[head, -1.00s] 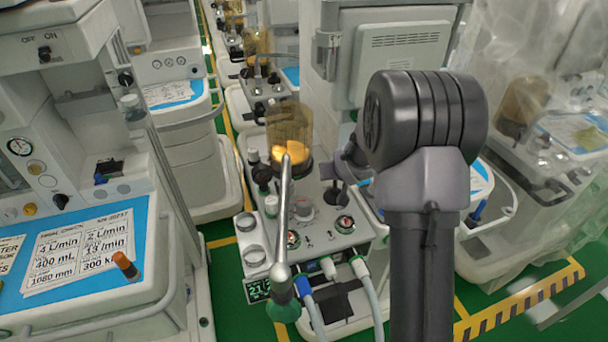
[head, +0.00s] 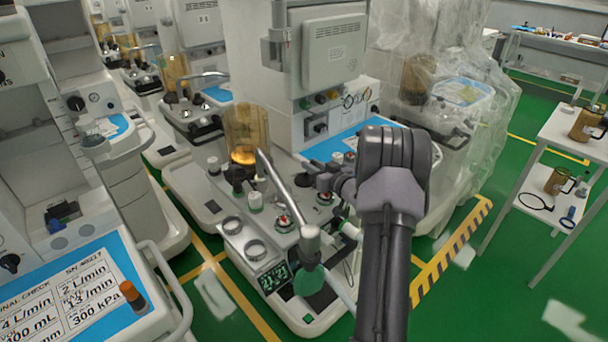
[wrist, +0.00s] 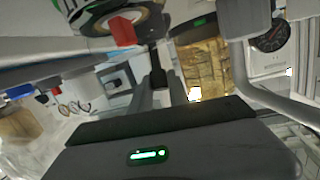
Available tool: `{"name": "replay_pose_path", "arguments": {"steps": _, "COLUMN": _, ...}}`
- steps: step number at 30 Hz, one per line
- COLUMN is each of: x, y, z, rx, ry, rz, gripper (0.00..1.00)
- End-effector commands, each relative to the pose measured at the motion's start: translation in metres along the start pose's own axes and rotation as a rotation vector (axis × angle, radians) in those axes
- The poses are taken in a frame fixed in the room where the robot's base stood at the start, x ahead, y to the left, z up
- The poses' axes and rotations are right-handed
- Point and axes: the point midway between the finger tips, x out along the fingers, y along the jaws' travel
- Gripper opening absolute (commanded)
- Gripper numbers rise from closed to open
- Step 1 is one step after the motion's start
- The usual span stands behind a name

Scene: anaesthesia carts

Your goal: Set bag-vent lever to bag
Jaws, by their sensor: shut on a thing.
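A compact anaesthesia unit with an amber canister (head: 246,135) stands left of my arm in the head view. My gripper (head: 312,181) is low over the right side of its top panel, beside small knobs and dials. In the wrist view my gripper (wrist: 160,85) has its two dark fingers close together on a small dark part, which I take for the bag-vent lever (wrist: 156,58). The fingers hide most of it, and I cannot read its setting. A red tab (wrist: 122,31) on a round white-and-green dial is close to the fingertips.
A bent metal tube (head: 282,190) rises over the panel left of my gripper. The blue-topped cart (head: 70,285) is at the front left. A white side table (head: 575,135) stands at the right, with green floor between.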

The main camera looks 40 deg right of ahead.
Motion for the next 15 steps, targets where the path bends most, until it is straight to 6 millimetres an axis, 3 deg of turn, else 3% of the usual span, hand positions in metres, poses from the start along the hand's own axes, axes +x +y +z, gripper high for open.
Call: {"name": "replay_pose_path", "arguments": {"steps": 15, "x": -0.0024, "y": 0.0006, "z": 0.0011, "rx": 0.004, "ry": 0.033, "rz": -0.002, "gripper": 0.00}}
